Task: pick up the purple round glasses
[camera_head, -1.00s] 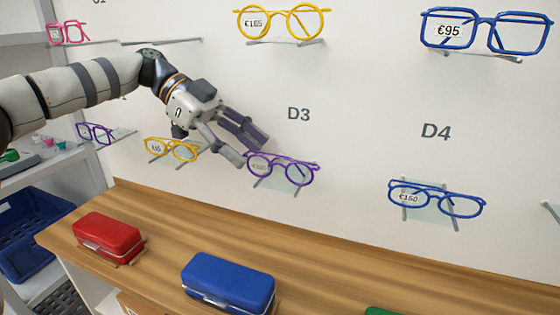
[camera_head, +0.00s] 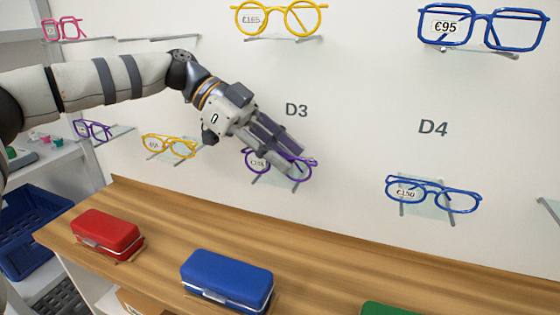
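The purple round glasses (camera_head: 258,164) sit on a small clear shelf under the label D3, on the white wall. A price tag shows in their left lens. My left gripper (camera_head: 302,164) reaches in from the left, and its fingers overlap the glasses' middle and right lens. The fingers look apart, one above and one below the top of the right rim. They hide part of the frame, and I cannot tell whether they touch it. My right gripper is not in view.
Yellow glasses (camera_head: 170,146), blue glasses (camera_head: 433,194) and other purple glasses (camera_head: 92,130) sit on nearby shelves. More yellow glasses (camera_head: 278,20) and blue glasses (camera_head: 482,27) are above. A wooden counter (camera_head: 165,225) below carries a red case (camera_head: 106,232) and a blue case (camera_head: 227,277).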

